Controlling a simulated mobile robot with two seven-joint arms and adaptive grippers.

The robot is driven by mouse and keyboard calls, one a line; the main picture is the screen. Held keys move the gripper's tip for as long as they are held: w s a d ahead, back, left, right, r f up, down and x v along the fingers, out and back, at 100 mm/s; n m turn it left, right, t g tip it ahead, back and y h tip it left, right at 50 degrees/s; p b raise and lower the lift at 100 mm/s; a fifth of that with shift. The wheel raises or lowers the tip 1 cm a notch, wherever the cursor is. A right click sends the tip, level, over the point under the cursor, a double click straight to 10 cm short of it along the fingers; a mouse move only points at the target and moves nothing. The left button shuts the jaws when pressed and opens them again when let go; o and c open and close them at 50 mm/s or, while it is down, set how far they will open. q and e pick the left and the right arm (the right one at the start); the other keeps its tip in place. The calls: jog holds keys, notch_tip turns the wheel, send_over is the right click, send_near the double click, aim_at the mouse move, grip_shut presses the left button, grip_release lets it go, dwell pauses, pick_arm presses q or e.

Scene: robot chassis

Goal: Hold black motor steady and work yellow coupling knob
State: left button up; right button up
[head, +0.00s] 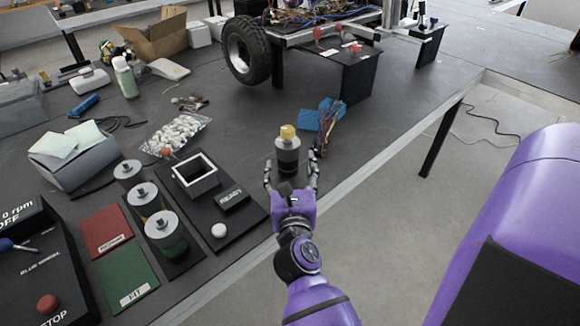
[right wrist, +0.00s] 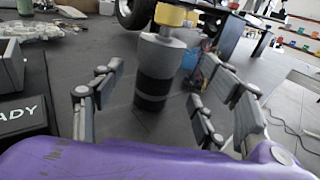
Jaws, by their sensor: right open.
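The motor (head: 287,158) stands upright on the dark table near its front edge. Its body is grey with black bands. The yellow coupling knob (head: 288,132) sits on top of it. In the right wrist view the motor (right wrist: 160,72) stands ahead, between and beyond the fingers, with the yellow knob (right wrist: 169,15) at the top edge. My right gripper (head: 291,184) is open, its fingers spread on the near side of the motor. In the wrist view its fingers (right wrist: 165,105) hold nothing. My left gripper is not in view.
Left of the motor is a black fixture with a square white-rimmed socket (head: 195,175) and a READY block (head: 232,198). Several motors (head: 164,232) stand in a rack beside red and green mats (head: 125,278). Right are a blue item with wires (head: 322,118) and a wheeled chassis (head: 247,50).

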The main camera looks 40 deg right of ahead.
aim_at(289, 159)
jog(key=x, duration=0.5)
jog(key=shift+w, duration=0.1)
jog(key=shift+w+d, duration=0.35)
jog(key=shift+w, duration=0.05)
jog(key=shift+c, duration=0.9)
jog(key=c, duration=1.1)
grip_shut()
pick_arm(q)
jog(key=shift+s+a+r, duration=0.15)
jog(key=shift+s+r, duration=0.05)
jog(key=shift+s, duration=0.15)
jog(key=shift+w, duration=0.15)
